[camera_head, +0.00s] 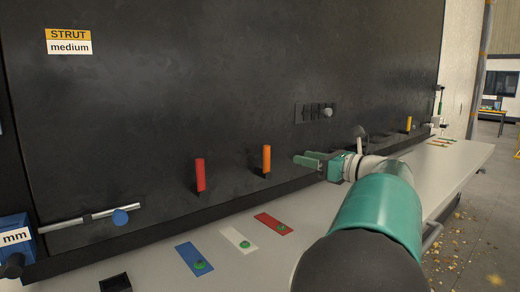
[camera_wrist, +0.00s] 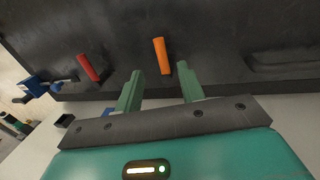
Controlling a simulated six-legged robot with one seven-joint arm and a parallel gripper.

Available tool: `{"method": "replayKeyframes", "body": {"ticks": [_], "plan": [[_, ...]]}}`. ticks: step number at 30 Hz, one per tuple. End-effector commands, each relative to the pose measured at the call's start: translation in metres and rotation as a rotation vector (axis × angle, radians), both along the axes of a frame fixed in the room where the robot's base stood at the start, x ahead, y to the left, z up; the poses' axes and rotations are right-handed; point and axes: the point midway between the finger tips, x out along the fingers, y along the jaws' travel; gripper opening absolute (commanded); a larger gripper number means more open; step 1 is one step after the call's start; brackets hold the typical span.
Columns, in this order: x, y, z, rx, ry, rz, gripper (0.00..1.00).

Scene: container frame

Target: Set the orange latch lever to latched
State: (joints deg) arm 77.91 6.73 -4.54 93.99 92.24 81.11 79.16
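The orange latch lever (camera_head: 266,159) stands upright at the lower part of the black panel, to the right of a red lever (camera_head: 200,175). In the wrist view the orange lever (camera_wrist: 161,55) is ahead of my gripper, just beyond the fingertips and between them or slightly toward the right one. My gripper (camera_head: 312,159) is to the right of the orange lever in the head view, apart from it. In the wrist view the two green fingers of my gripper (camera_wrist: 160,74) are spread with nothing between them.
The black panel (camera_head: 150,100) rises behind a grey bench (camera_head: 170,275). Blue (camera_head: 193,260), white (camera_head: 238,240) and red (camera_head: 273,223) plates lie on the bench. A slotted fixture (camera_head: 312,112) and a yellow-orange lever (camera_head: 408,124) are farther right. A grey rod (camera_head: 90,217) is at left.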

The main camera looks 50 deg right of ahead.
Motion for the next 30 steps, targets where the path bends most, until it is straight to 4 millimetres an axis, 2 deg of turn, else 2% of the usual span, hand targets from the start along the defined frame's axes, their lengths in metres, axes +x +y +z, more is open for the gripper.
{"method": "replayKeyframes", "body": {"ticks": [5, 8, 24, 30], "plan": [[0.003, 0.001, 0.000, 0.000, 0.000, 0.003, 0.39], [0.014, 0.001, 0.000, 0.001, 0.000, 0.004, 0.39], [0.114, -0.001, 0.000, 0.001, 0.000, 0.004, 0.39], [0.133, -0.001, 0.000, 0.001, 0.000, 0.003, 0.39]]}}
